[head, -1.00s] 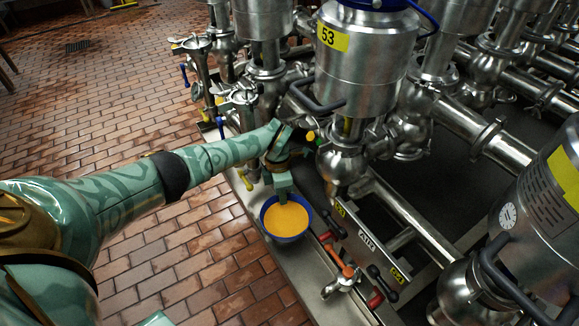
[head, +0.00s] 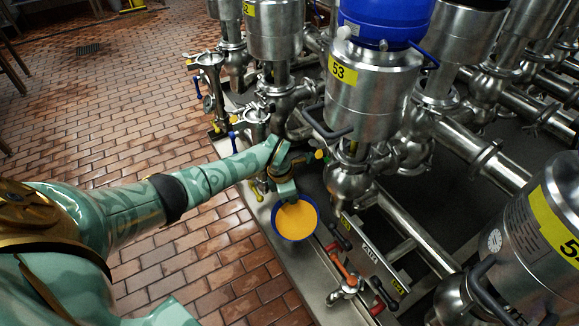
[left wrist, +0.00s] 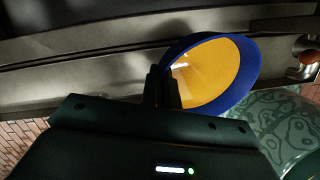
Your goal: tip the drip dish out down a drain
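The drip dish is a round blue dish (head: 296,240) filled with orange-yellow liquid. It is held over the grey ledge at the foot of the valves and looks roughly level in the head view. My left gripper (head: 288,196) is at the dish's far rim. In the left wrist view its dark fingers (left wrist: 163,88) are closed on the rim of the dish (left wrist: 245,85). A dark floor drain grate (head: 89,49) lies far off on the brick floor at upper left, well away from the dish. My right gripper is not in view.
The steel valve marked 53 (head: 366,95) and other valves and pipes crowd the right. A funnel-topped pipe (head: 211,62) stands upper left. The brick floor (head: 130,110) at left is mostly open.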

